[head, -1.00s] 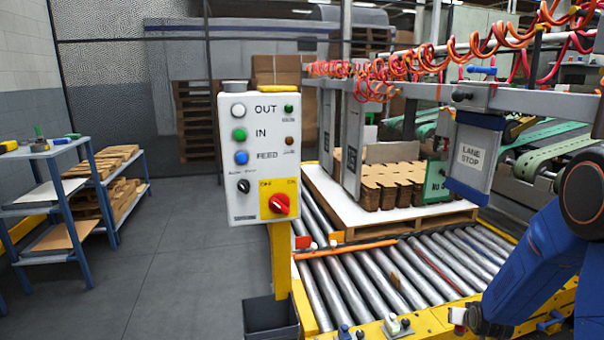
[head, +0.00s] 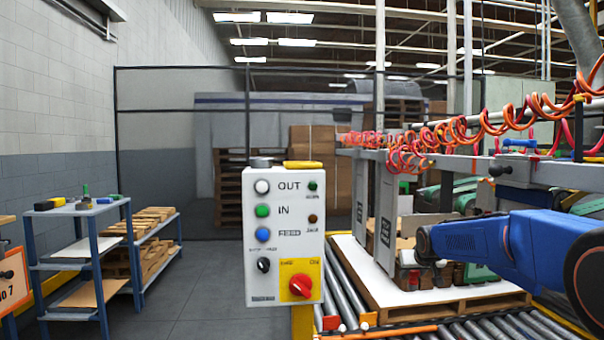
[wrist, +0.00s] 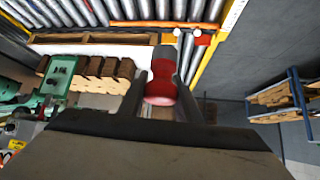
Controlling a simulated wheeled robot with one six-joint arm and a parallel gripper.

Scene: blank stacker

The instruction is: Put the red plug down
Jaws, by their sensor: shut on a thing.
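The red plug (wrist: 161,88) is between the two fingers of my gripper (wrist: 160,76) in the wrist view. Its rounded red end faces the camera, and a grey part shows beyond it. My gripper is shut on the plug and holds it in the air, with the pallet, rollers and floor below. In the head view my blue arm reaches in from the right, its end in front of the pallet. The plug cannot be made out clearly in the head view.
A control box (head: 261,222) with buttons and a red knob stands at centre. Right of it, a pallet with a white sheet (head: 389,291) rests on rollers (head: 467,331). Orange coiled hoses (head: 452,134) hang above. A blue shelf rack (head: 98,246) stands left; floor beside it is clear.

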